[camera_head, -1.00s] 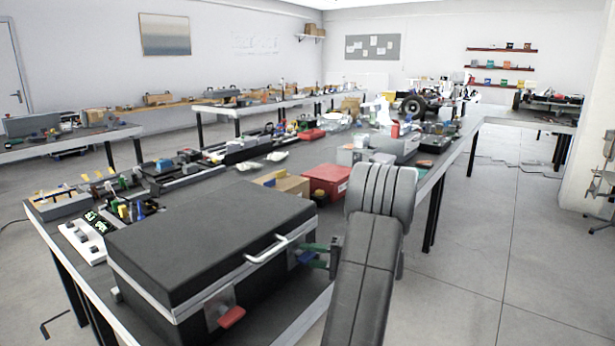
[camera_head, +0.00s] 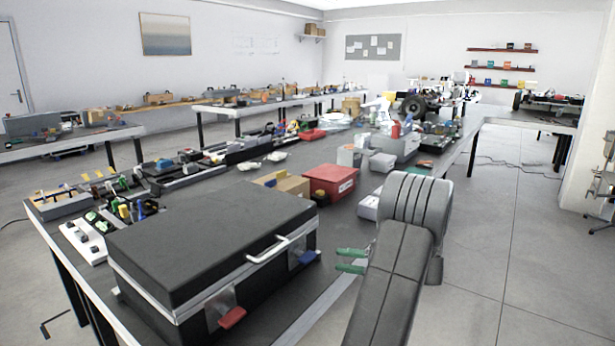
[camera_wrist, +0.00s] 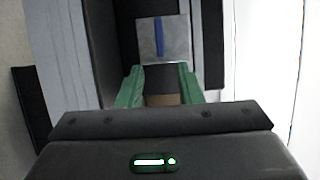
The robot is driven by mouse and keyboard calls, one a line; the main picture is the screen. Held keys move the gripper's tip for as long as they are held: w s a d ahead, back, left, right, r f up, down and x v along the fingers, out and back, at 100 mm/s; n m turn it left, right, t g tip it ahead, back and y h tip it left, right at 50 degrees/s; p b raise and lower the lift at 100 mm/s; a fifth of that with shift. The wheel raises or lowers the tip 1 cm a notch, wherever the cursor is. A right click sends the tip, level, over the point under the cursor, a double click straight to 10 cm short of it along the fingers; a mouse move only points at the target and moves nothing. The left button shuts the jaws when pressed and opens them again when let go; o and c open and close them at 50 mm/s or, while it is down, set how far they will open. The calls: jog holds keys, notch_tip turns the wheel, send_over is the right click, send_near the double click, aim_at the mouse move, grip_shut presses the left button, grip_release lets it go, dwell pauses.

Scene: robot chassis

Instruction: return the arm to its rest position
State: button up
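My gripper (camera_head: 342,260) shows its two green fingers just right of the black case, at about the height of its front latch. It points left and is apart from the case. In the wrist view, the fingers (camera_wrist: 160,84) are spread with a gap between them and nothing held. Beyond them is a grey latch plate with a blue latch (camera_wrist: 159,37). In the head view, the blue latch (camera_head: 306,257) sits at the right end of the case. My arm rises from the bottom edge and bends near the bench, hiding part of the gripper.
The black case (camera_head: 210,240) lies closed on the near bench, with a white handle (camera_head: 268,249) and a red latch (camera_head: 232,317). A red box (camera_head: 331,183) and a cardboard box (camera_head: 292,187) stand behind it. The floor to the right (camera_head: 500,250) is clear.

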aim_at(309, 253)
jog(key=x, duration=1)
jog(key=shift+d+r+n+h+b, duration=0.1)
jog(key=shift+n+h+b, duration=0.2)
jog(key=shift+n, duration=0.2)
jog(key=shift+d+r+n+h+b, duration=0.1)
jog(key=shift+n+h+b, duration=0.15)
jog(key=shift+n, duration=0.25)
jog(key=n, duration=0.2)
jog(key=n+h+b, duration=0.1)
jog(key=shift+a+r+n+t+h, duration=0.1)
jog(key=shift+r+n+t+h, duration=0.2)
jog(key=shift+n, duration=0.1)
jog(key=shift+s+f, duration=0.1)
